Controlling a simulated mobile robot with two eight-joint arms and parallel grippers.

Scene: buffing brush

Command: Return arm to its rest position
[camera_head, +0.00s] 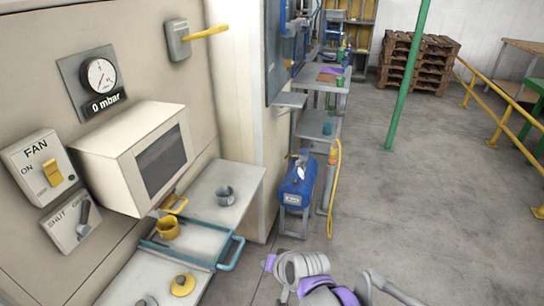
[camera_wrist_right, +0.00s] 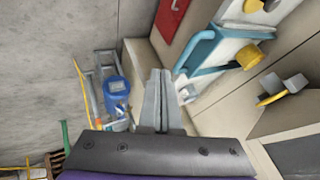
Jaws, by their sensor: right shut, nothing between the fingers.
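My right arm (camera_head: 318,280), grey with purple bands, comes in at the bottom middle of the head view. It is over the floor, right of the bench with the blue-handled tray. In the right wrist view my right gripper (camera_wrist_right: 160,78) has its two grey fingers together, with nothing between them. The fingers appear clear of the bench and the objects around it. My left arm and left gripper are not identifiable in the head view.
A blue tank (camera_head: 298,184) stands beyond my arm. A green post (camera_head: 406,80) rises farther back.

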